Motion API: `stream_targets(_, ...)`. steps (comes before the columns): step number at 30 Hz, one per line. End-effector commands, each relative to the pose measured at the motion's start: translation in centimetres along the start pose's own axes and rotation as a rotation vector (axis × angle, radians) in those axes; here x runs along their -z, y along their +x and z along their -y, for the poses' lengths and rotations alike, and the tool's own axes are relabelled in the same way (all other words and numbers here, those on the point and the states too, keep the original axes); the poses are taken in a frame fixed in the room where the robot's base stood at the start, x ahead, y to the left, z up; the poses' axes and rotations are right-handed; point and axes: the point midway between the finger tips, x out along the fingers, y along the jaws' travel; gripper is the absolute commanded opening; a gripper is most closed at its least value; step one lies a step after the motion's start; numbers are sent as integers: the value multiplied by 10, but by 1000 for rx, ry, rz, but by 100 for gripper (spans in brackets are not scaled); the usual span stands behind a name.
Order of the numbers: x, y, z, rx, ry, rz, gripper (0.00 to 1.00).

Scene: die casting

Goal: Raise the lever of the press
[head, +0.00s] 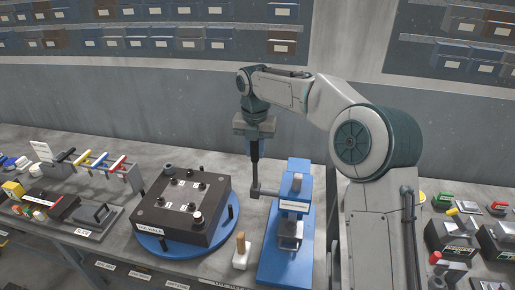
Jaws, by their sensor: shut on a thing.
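The blue press (283,264) stands on the bench, just left of my arm's column. Its lever (255,168) sticks out from the left side of the press and stands upright, with a dark upper part. My gripper (254,143) points down from above and is shut on the upper end of the lever. The fingers are small in this view and partly merge with the lever's dark end.
A dark block (180,213) on a round blue turntable (165,244) sits left of the press. A small stand with a wooden peg (240,244) is in front. Colored-handled levers (95,160) are at the left; switch boxes (450,235) are at the right. Bins line the back wall.

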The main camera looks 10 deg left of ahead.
Motion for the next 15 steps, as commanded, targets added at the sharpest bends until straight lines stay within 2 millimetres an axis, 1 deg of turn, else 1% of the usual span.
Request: stream_targets(15,-2,-2,1,-5,2,-26,0)
